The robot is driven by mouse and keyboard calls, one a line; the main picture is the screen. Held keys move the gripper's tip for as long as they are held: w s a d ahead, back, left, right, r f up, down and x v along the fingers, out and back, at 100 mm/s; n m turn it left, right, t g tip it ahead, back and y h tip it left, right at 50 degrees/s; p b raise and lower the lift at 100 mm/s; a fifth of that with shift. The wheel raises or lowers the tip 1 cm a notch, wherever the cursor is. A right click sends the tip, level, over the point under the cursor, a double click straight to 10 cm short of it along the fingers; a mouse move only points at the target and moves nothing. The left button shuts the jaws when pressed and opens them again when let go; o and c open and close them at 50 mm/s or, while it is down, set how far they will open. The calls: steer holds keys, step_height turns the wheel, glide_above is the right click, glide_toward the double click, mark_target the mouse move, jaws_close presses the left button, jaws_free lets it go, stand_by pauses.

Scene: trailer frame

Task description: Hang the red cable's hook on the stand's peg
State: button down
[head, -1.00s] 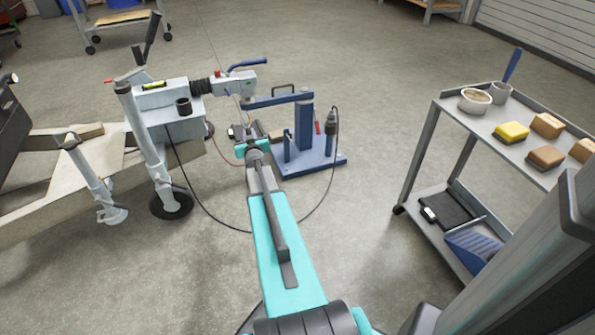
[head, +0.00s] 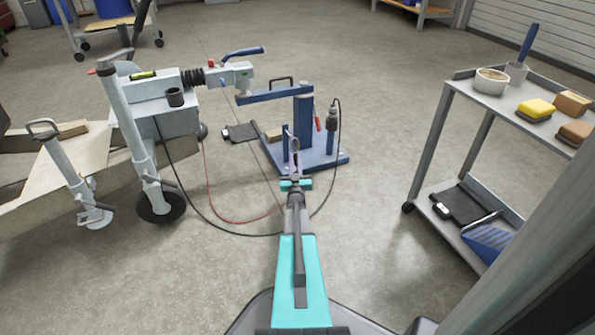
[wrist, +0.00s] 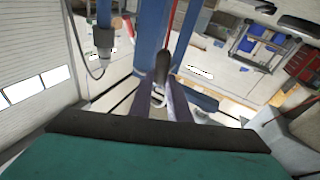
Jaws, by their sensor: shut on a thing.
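The red cable (head: 207,185) hangs from the trailer's coupling area, loops along the floor and rises toward my gripper (head: 295,160). My gripper is shut on the cable's hook. In the wrist view, a pale curved piece of the hook (wrist: 158,101) shows between the fingers (wrist: 163,88). The blue stand (head: 304,118) is just beyond the gripper, with a flat base (head: 325,158) and a tall post. A short blue upright (head: 286,148) stands at its left, close to my fingertips; I cannot tell whether the hook touches it. The fingers partly hide the base.
A black cable (head: 185,190) loops to a plug (head: 331,119) on the stand's right. The trailer coupling (head: 232,76) and jockey wheel (head: 160,205) are left. A grey cart (head: 480,105) stands right. Floor between stand and cart is clear.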

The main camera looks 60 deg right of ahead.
steer(key=shift+s+d+f, duration=0.25)
steer(key=shift+s+f, duration=0.4)
steer(key=shift+f, duration=0.05)
steer(key=shift+w+d, duration=0.2)
steer(key=shift+w, duration=0.1)
steer(key=w+d+f, duration=0.2)
steer(key=w+d, duration=0.3)
steer(key=w, duration=0.2)
steer(key=shift+w+d, duration=0.35)
steer(key=shift+w, duration=0.05)
stand_by(1.5)
stand_by(0.6)
steer(key=c, duration=1.6)
jaws_free()
